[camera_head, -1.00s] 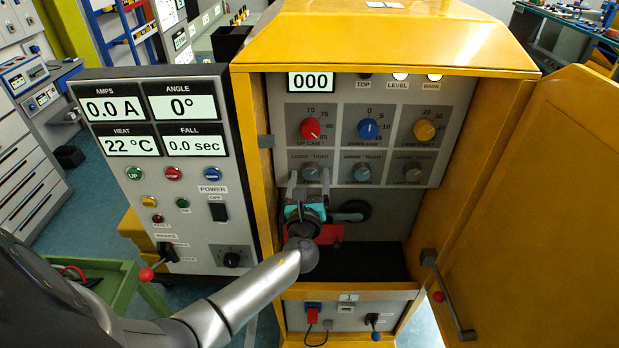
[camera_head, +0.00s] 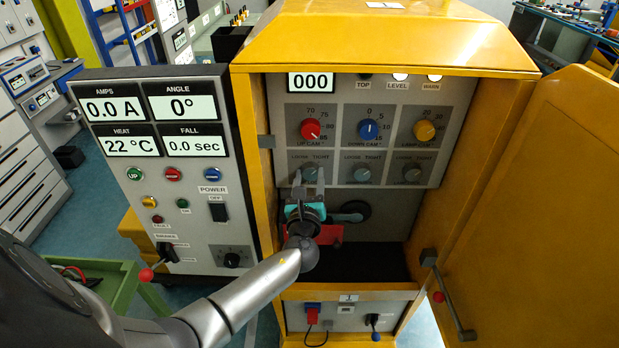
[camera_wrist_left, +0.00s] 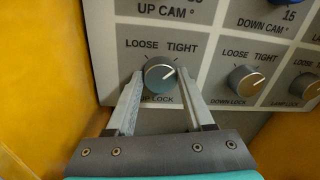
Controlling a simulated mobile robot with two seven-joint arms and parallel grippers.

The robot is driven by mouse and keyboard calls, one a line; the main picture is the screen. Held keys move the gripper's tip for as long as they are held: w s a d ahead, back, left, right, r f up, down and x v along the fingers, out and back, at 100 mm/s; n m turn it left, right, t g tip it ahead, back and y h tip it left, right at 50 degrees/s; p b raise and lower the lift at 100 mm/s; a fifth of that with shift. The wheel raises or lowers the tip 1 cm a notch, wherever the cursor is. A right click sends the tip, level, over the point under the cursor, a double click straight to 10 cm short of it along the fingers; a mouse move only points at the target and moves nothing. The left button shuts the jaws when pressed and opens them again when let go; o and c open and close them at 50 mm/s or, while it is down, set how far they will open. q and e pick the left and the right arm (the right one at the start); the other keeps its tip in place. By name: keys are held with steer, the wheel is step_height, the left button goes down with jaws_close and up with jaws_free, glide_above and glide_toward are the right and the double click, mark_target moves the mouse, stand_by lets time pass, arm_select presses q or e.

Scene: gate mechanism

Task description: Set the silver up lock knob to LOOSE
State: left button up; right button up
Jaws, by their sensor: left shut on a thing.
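The silver up lock knob (camera_wrist_left: 159,77) is round and sits below the words LOOSE and TIGHT, with the UP LOCK label partly hidden beneath it. Its white mark points up and right, toward TIGHT. It also shows in the head view (camera_head: 310,173), on the panel below the red up cam knob (camera_head: 310,128). My left gripper (camera_wrist_left: 160,80) is shut on the knob, one finger on its left and one on its right. In the head view the left gripper (camera_head: 308,180) reaches up to the panel from below. My right gripper is not in view.
The yellow cabinet wall (camera_head: 255,150) stands close on the left. The yellow door (camera_head: 545,200) is swung open at right.

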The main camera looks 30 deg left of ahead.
arm_select(q)
jaws_close()
steer(key=n+b, duration=0.2)
steer(key=shift+f+b, duration=0.25)
steer(key=shift+b, duration=0.05)
steer(key=n+b, duration=0.5)
steer(key=n, duration=0.2)
steer(key=shift+y+b, duration=0.3)
steer(key=shift+b, duration=0.1)
steer(key=n+b, duration=0.3)
steer(key=n, duration=0.1)
steer(key=shift+f+n+b, duration=0.1)
steer(key=shift+n+b, duration=0.2)
steer(key=shift+n, duration=0.1)
steer(key=shift+n+y+b, duration=0.3)
steer(key=shift+n+b, duration=1.1)
steer(key=shift+n, duration=1)
steer(key=shift+d+r, duration=0.1)
steer(key=shift+r, duration=0.1)
